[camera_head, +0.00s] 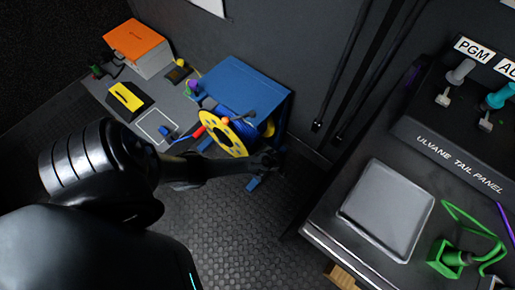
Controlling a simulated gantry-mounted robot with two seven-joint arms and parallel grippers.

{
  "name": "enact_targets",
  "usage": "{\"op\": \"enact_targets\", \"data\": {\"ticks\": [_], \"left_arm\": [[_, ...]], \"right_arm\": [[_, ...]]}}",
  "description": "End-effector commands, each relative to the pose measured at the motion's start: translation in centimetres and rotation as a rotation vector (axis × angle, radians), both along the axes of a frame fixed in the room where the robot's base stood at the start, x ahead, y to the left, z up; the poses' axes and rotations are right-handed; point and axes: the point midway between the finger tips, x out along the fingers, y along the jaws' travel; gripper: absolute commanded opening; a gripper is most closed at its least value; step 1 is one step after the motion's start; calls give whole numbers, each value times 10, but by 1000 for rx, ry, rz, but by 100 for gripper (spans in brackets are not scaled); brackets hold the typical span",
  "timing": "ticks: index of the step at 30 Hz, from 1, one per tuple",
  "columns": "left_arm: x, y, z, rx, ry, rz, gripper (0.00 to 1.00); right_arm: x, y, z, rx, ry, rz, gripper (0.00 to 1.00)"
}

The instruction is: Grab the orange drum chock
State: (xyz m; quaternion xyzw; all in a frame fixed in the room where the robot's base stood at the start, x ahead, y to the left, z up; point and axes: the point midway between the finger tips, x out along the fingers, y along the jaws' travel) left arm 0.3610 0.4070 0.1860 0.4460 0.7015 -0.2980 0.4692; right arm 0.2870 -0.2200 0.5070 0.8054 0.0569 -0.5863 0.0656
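A yellow cable drum (221,134) with holes in its face sits at the blue stand (245,88). A red-orange handle-like piece (198,133) is at the drum's left. My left arm reaches in from the left, and its dark gripper (266,163) is just below and right of the drum, near the stand's leg. Whether its fingers are open or touch anything is unclear. My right gripper is not in view.
A grey worktop (178,103) left of the stand holds an orange-topped white box (139,47), a black-and-yellow block (128,97) and small items. At right, a dark console (335,215) carries a grey pad (387,208) and a green connector (447,258) with cable. Open floor lies between.

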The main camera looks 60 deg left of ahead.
Motion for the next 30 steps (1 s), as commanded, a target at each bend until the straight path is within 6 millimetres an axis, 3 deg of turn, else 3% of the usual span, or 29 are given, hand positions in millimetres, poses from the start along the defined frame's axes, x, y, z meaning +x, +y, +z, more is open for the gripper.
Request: {"op": "enact_targets", "data": {"ticks": [2, 12, 30], "left_arm": [[0, 0, 0, 0, 0, 0, 70], [0, 0, 0, 0, 0, 0, 18], [0, 0, 10, 0, 0, 1, 16]], "right_arm": [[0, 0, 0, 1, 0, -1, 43], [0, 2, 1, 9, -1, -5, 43], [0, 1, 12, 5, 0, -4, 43]]}}
